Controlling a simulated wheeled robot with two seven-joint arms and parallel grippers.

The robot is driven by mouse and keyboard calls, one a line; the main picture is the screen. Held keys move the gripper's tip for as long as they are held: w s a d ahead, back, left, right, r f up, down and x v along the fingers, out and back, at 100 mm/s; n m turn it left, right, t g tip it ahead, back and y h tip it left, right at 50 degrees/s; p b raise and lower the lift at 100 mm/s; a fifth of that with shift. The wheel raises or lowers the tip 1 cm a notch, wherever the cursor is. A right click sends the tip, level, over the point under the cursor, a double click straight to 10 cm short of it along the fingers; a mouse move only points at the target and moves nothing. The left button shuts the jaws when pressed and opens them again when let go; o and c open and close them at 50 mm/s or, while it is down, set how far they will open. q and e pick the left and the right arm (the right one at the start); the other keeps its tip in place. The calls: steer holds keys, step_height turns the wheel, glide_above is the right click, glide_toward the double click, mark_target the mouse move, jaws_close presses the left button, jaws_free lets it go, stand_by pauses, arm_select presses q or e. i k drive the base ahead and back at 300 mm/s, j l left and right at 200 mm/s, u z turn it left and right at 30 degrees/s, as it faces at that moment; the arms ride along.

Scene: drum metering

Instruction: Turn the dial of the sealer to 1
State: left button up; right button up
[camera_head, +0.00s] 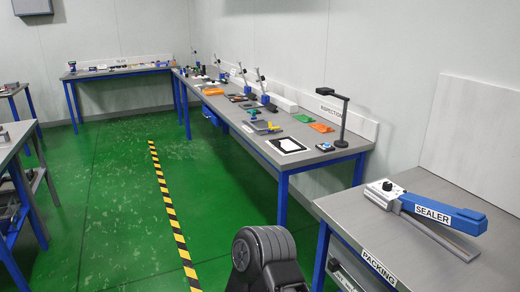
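The sealer (440,211) lies on the grey packing table at the right. It has a blue arm with a white "SEALER" label over a grey base. A small black knob (387,186), which looks like its dial, sits on the light grey housing at its left end. The dial's markings and setting are too small to read. Neither of my grippers is in view. A dark rounded part at the bottom centre appears to be mine, and it is apart from the sealer.
The packing table (362,215) has bare top left of the sealer. A long inspection bench (262,139) with several items and a black lamp stand (341,118) runs behind. Green floor (110,200) with a yellow-black stripe (170,212) is clear at the left.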

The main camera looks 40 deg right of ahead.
mark_target(387, 187)
steer(key=i, duration=2.1)
steer(key=z, duration=4.1)
